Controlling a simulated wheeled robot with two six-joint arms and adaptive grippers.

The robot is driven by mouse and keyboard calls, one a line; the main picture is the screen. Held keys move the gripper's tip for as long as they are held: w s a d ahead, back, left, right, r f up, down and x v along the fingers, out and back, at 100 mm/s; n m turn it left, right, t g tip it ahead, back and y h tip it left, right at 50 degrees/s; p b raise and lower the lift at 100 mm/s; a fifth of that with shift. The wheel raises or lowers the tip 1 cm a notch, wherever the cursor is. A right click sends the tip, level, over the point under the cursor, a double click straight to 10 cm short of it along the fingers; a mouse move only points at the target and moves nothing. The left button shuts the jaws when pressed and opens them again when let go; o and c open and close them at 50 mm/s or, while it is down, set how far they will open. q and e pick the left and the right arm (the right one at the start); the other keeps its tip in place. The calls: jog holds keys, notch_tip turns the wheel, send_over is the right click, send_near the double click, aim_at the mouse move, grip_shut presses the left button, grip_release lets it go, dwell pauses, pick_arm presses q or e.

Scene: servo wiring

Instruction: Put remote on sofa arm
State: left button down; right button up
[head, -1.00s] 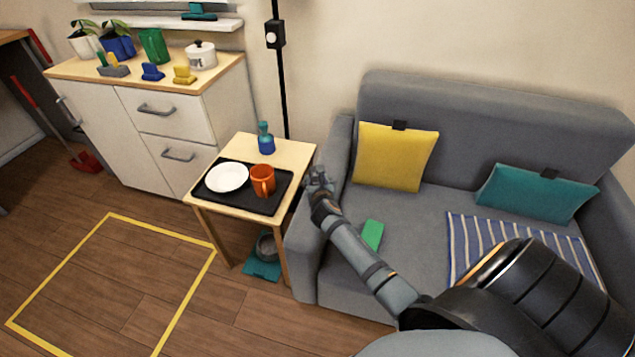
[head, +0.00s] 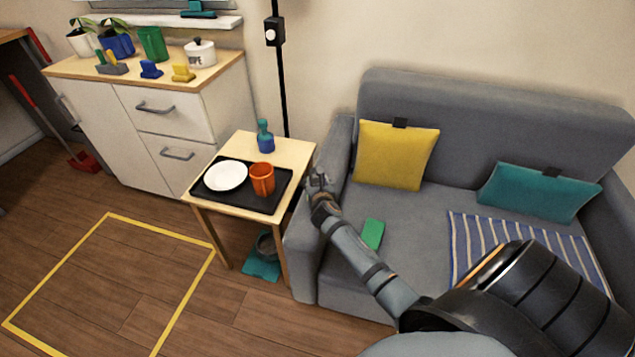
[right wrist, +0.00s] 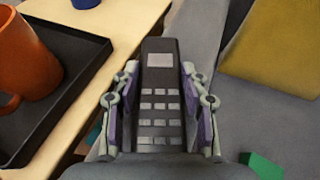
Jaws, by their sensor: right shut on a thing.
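A dark grey remote (right wrist: 160,100) with pale buttons and a light screen lies between the fingers of my right gripper (right wrist: 160,90) in the right wrist view. The fingers are shut on its two sides. In the head view my right gripper (head: 318,184) is over the left arm of the grey sofa (head: 302,240), near the side table's right edge. The remote is too small to make out there. I cannot tell whether the remote touches the sofa arm. My left gripper is not in view.
The side table (head: 240,147) holds a black tray (head: 236,205) with a white plate (head: 226,176) and an orange mug (head: 262,180), plus a blue bottle (head: 265,136). A green block (head: 373,233) and a yellow cushion (head: 396,156) are on the sofa seat.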

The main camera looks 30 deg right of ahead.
jog(key=shift+f, duration=0.3)
jog(key=o, duration=1.4)
jog(key=shift+s, duration=0.1)
jog(key=v, duration=1.2)
jog(key=shift+a, duration=0.1)
jog(key=shift+f, duration=0.1)
